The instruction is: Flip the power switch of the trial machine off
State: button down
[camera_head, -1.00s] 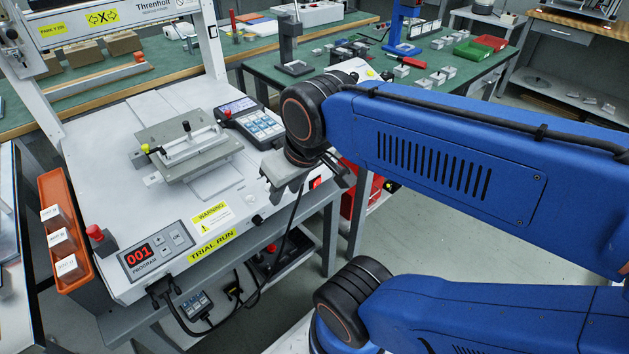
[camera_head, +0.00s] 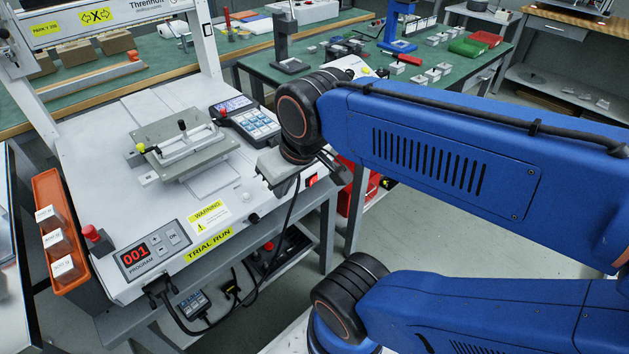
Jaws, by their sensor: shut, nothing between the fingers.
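The trial machine (camera_head: 95,170) is a white benchtop unit with a yellow TRIAL RUN label and a red 001 display. My gripper (camera_head: 290,186) is shut and empty, close to the machine's front right corner. It is just left of the red switch in the picture. Its fingertips are hard to make out, and I cannot tell whether they touch the machine.
A red stop button (camera_head: 96,236) stands at the front left, beside an orange bin (camera_head: 46,188). A keypad pendant (camera_head: 247,119) lies on the machine, near a clamp fixture (camera_head: 185,143). A black cable hangs by my gripper. A green table (camera_head: 262,72) stands behind.

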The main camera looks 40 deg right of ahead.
aim_at(313, 178)
jog(key=j+z, duration=0.3)
jog(key=j, duration=0.15)
jog(key=j+z, duration=0.65)
jog(key=j, duration=0.25)
jog(key=k+j+z, duration=0.2)
jog(key=j+z, duration=0.15)
jog(key=k+j+z, duration=0.15)
jog(key=j+z, duration=0.15)
jog(key=j, duration=0.15)
jog(key=k+j+z, duration=0.2)
jog(key=j+z, duration=0.15)
jog(key=k+j+z, duration=0.3)
jog(key=i, duration=0.1)
